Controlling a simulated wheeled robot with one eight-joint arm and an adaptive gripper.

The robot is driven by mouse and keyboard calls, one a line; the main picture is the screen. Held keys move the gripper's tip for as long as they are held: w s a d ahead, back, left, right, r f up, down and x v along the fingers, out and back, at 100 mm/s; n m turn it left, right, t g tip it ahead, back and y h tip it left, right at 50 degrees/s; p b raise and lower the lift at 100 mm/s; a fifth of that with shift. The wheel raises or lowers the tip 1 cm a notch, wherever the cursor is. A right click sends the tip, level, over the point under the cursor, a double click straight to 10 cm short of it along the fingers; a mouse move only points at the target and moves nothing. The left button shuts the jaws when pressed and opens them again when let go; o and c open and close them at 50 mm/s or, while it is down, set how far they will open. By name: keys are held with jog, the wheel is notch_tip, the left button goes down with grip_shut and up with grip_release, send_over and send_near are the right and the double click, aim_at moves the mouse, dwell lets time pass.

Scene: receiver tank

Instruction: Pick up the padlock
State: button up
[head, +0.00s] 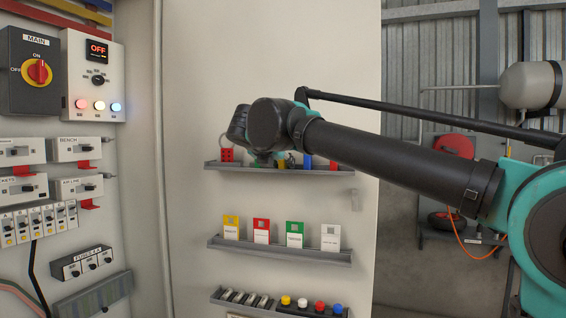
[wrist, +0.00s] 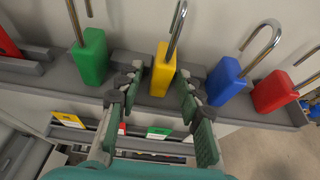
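Several padlocks with raised metal shackles stand on the top grey shelf. In the wrist view a yellow padlock (wrist: 164,70) stands in the middle, a green padlock (wrist: 90,57) to its left, and a blue padlock (wrist: 226,82) and a red padlock (wrist: 274,91) to its right. My gripper (wrist: 159,88) is open, its fingers on either side of the yellow padlock, with gaps visible and nothing held. In the head view my arm's end hides part of the shelf; a blue padlock (head: 307,161) shows beside it.
The top shelf (head: 335,171) has a low front lip. Below it, a second shelf (head: 280,250) holds coloured tags, and a lower tray (head: 270,307) holds small coloured items. A switch panel (head: 93,75) is on the left wall. Open floor lies at right.

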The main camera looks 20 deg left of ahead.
grip_shut()
